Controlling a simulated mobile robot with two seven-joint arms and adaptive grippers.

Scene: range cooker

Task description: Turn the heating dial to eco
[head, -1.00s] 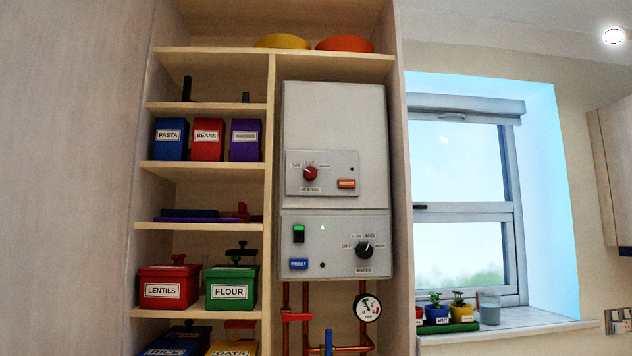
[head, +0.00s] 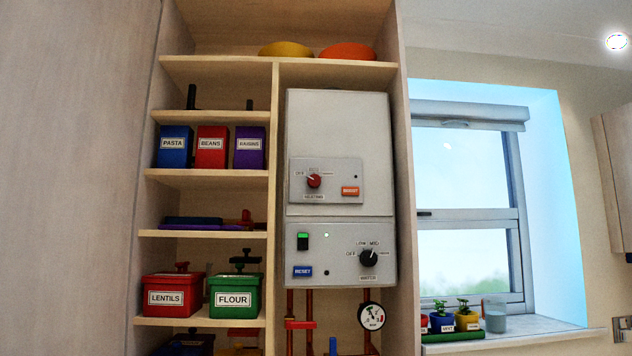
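The heating dial (head: 314,181) is a red knob on the upper grey panel (head: 337,199) of the white boiler (head: 338,120). It has small printed labels around it, OFF at its left and others above and to its right, too blurred to read surely. Its pointer seems to aim up and left, but is too small to tell exactly. A black dial (head: 368,258) labelled WATER sits on the lower panel (head: 345,273). Neither of my grippers is in view.
An orange button (head: 350,191) sits right of the heating dial, and a blue RESET button (head: 302,272) is on the lower panel. Shelves with labelled tins, such as FLOUR (head: 233,299), stand left. Pipes and a gauge (head: 371,316) are below. A window (head: 465,180) is right.

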